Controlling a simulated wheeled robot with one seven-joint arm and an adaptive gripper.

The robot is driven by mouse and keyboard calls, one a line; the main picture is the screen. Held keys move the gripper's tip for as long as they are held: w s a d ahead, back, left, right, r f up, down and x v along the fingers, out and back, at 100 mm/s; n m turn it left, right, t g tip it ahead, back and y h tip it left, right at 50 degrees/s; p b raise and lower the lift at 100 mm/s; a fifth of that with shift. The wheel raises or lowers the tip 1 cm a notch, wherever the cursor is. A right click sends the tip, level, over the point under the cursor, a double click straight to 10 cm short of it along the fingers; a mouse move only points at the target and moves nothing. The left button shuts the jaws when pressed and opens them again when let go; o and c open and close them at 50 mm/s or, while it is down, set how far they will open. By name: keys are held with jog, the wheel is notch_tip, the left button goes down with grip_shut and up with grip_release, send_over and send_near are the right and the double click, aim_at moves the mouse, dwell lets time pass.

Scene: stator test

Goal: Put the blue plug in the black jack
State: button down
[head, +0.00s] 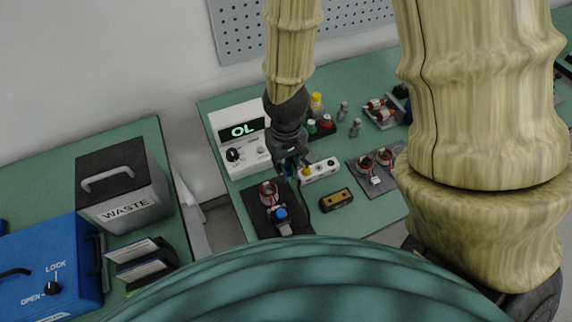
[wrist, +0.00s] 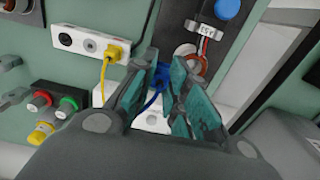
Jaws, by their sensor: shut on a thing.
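My gripper (wrist: 172,72) is shut on the blue plug (wrist: 158,84), which is mostly hidden between the fingers; a blue cable hangs from it. In the head view my gripper (head: 290,165) is between the meter and the white jack strip (head: 322,171), with a bit of blue showing at its fingertips. The strip also shows in the wrist view (wrist: 78,52), beside the fingers. It has a yellow plug (wrist: 113,52) seated at its near end, a grey-looking jack in the middle and a dark jack (wrist: 65,39) at its far end. The blue plug is apart from the dark jack.
The white meter (head: 236,148) reads OL. A dark fixture (head: 262,222) holds a copper-wound stator (head: 268,190) and a blue knob (head: 281,213). A yellow-and-black box (head: 337,199) lies near the strip. Several red, green and yellow capped items stand behind. A waste bin (head: 122,190) is at left.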

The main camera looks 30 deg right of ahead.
jog(key=shift+r+p, duration=0.2)
jog(key=shift+p, duration=0.2)
jog(key=shift+f, duration=0.1)
jog(key=w+d+p, duration=0.1)
jog(key=d+p, duration=0.4)
jog(key=d, duration=1)
jog(key=shift+d, duration=0.15)
jog(key=shift+f, duration=0.1)
jog(key=shift+f+b, duration=1.15)
jog(key=shift+f, duration=0.85)
jog(key=shift+f+p, duration=0.3)
jog(key=shift+f, duration=0.85)
dwell(1.0)
